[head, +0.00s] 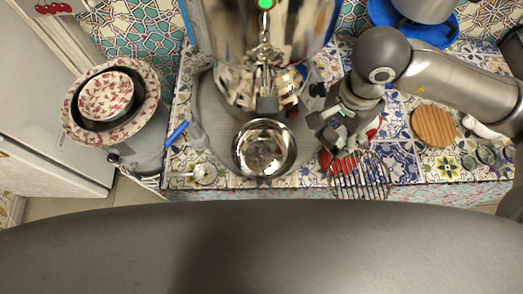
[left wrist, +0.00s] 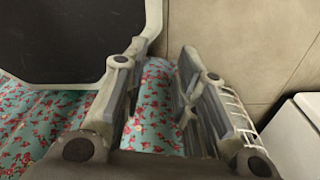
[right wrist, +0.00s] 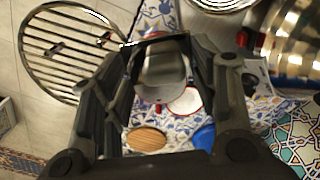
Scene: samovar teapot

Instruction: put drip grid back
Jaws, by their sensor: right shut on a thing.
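The drip grid (head: 360,178) is a round metal wire rack with parallel bars. My right gripper (head: 335,138) is shut on its rim and holds it over the counter's front edge, right of the bowl. In the right wrist view the grid (right wrist: 62,52) extends to the upper left from my right gripper (right wrist: 160,42); the exact grip point is partly hidden. A shiny metal bowl (head: 264,148) stands below the samovar's tap, uncovered. The samovar (head: 230,40) stands behind it. My left gripper (left wrist: 163,50) is open and empty, away from these things.
A round wooden board (head: 434,126) lies on the tiled counter at right. A blue-handled tool (head: 177,134) and a small strainer-like item (head: 204,173) lie left of the bowl. Stacked floral bowls (head: 106,97) stand farther left. Red items lie beneath my right gripper.

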